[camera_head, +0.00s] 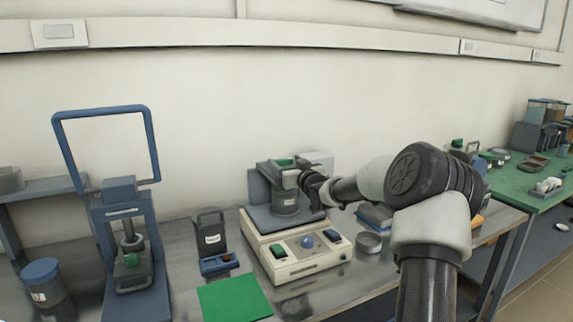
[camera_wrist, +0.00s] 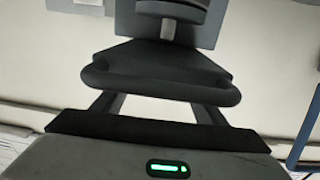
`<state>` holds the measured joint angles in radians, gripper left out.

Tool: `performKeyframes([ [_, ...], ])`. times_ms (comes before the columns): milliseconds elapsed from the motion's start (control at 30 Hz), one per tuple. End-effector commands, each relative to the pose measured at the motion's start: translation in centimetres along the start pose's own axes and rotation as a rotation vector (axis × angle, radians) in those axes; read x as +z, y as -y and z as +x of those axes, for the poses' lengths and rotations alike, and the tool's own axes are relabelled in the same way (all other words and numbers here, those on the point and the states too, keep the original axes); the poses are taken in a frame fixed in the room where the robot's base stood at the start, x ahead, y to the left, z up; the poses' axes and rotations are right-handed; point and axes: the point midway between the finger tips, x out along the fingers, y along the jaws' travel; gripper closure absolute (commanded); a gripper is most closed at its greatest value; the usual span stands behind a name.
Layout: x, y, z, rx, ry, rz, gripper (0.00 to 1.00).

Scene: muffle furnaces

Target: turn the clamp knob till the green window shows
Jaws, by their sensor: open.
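The machine (camera_head: 295,264) has a cream base with a grey upright and a dark grey cylinder (camera_head: 285,202) on its plate. A green patch (camera_head: 284,162) shows on its top; I cannot tell whether it is the green window. My gripper (camera_head: 303,179) reaches in from the right at the machine's head. The clamp knob cannot be made out; my gripper may cover it. In the wrist view my open gripper (camera_wrist: 160,78) is in front of a grey-blue upright (camera_wrist: 208,28) and a rounded grey part (camera_wrist: 172,10). Contact cannot be told.
The base front has a green switch (camera_head: 278,251) and a blue knob (camera_head: 307,241). A blue-framed press (camera_head: 137,280) stands left, with a labelled dark container (camera_head: 209,233) and green mat (camera_head: 235,298) between. A round metal dish (camera_head: 369,242) sits right, under my arm.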

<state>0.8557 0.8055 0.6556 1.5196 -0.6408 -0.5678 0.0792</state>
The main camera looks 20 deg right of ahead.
Motion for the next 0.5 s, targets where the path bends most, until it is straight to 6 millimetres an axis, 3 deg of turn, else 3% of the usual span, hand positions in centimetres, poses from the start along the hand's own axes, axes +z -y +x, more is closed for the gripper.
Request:
performKeyframes([
  [300,0.03,0.00,0.24,0.000,0.001,0.000,0.36],
  [500,0.02,0.00,0.23,0.000,0.001,0.000,0.70],
])
